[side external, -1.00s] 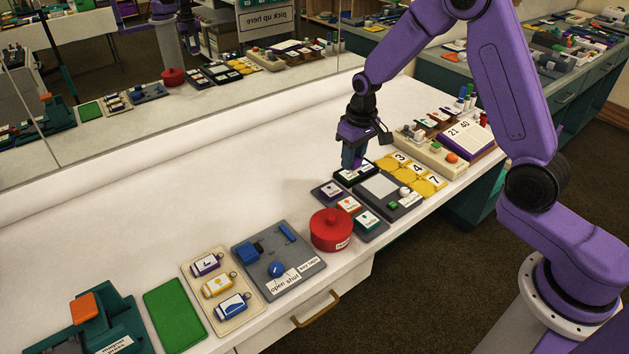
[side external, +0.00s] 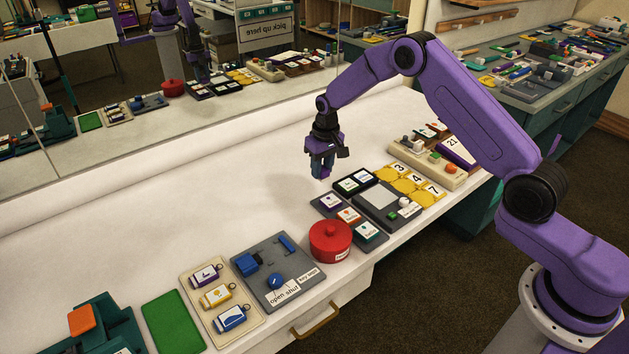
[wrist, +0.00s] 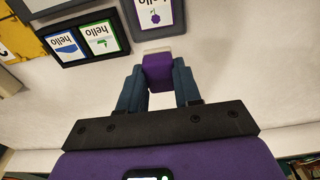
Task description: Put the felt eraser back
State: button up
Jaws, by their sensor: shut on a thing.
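The felt eraser (wrist: 157,73) appears as a purple block with a pale strip along its far edge, in the wrist view. My gripper (wrist: 160,88) is shut on it, one teal finger on each side. In the side external view my gripper (side external: 321,172) points down over the bare white table, behind the grey tray of picture cards (side external: 348,217) and left of the black tray (side external: 355,181). The eraser is small and mostly hidden by the fingers there. I cannot tell whether it touches the table.
A red lidded pot (side external: 331,242) stands in front of the card tray. A grey board with a white panel (side external: 381,202) and yellow number tiles (side external: 402,185) lie to the right. A switch box (side external: 427,163) is farther right.

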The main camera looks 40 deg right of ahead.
jog(key=w+f, duration=0.1)
jog(key=f, duration=0.1)
jog(key=w+f, duration=0.1)
jog(key=w, duration=0.1)
jog(key=shift+a+f, duration=0.1)
jog(key=shift+f, duration=0.3)
jog(key=shift+w+f, duration=0.1)
jog(key=shift+f, duration=1.45)
jog(key=shift+f, duration=0.1)
jog(key=o, duration=1)
jog(key=r, duration=0.7)
jog(key=s+r, duration=0.1)
jog(key=r, duration=0.2)
jog(key=shift+r, duration=0.4)
jog(key=shift+s+r, duration=0.1)
jog(key=shift+r, duration=0.6)
